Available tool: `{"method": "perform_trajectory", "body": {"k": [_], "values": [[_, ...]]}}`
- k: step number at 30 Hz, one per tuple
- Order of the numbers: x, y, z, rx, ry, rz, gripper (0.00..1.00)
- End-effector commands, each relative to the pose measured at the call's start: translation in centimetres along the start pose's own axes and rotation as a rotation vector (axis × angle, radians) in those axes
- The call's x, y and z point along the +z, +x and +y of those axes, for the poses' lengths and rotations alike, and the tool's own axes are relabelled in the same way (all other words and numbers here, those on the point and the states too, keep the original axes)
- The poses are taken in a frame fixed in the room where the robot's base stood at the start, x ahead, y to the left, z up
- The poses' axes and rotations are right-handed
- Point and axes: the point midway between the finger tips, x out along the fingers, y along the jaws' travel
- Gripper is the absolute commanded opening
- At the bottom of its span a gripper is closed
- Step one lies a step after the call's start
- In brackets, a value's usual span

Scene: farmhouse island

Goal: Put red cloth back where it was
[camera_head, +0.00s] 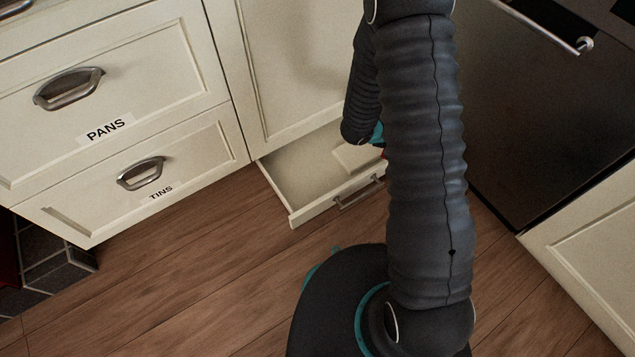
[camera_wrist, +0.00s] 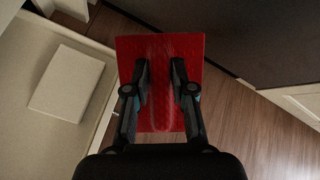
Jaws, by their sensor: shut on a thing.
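The red cloth (camera_wrist: 190,48) is a flat, patterned square in the wrist view. My gripper (camera_wrist: 160,64) is shut on it, with a finger on each side of the cloth's middle. The cloth is over the wooden floor, just right of an open drawer (camera_wrist: 28,112). In the head view my arm hides nearly all of the gripper and cloth; only a sliver of red shows by the arm. The same low drawer shows there, pulled open (camera_head: 303,213).
A pale flat block (camera_wrist: 66,84) lies in the drawer. Closed drawers labelled PANS (camera_head: 108,130) and TINS (camera_head: 160,193) stand at the left. A dark oven (camera_head: 545,110) stands at the right. The wooden floor (camera_head: 170,290) in front is clear.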

Motion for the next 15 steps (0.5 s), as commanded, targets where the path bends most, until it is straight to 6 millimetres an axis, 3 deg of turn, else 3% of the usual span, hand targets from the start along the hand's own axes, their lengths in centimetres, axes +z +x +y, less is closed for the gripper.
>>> {"method": "perform_trajectory", "body": {"k": [3,7,12,15], "values": [[-4.2,1.1,2.6,0.052,0.147,0.199,0.00],[-8.3,1.1,6.8,0.103,0.333,0.388,0.00],[-10.5,0.1,11.0,0.129,0.487,0.503,0.00],[-10.8,-0.2,12.1,0.132,0.526,0.525,0.00]]}}
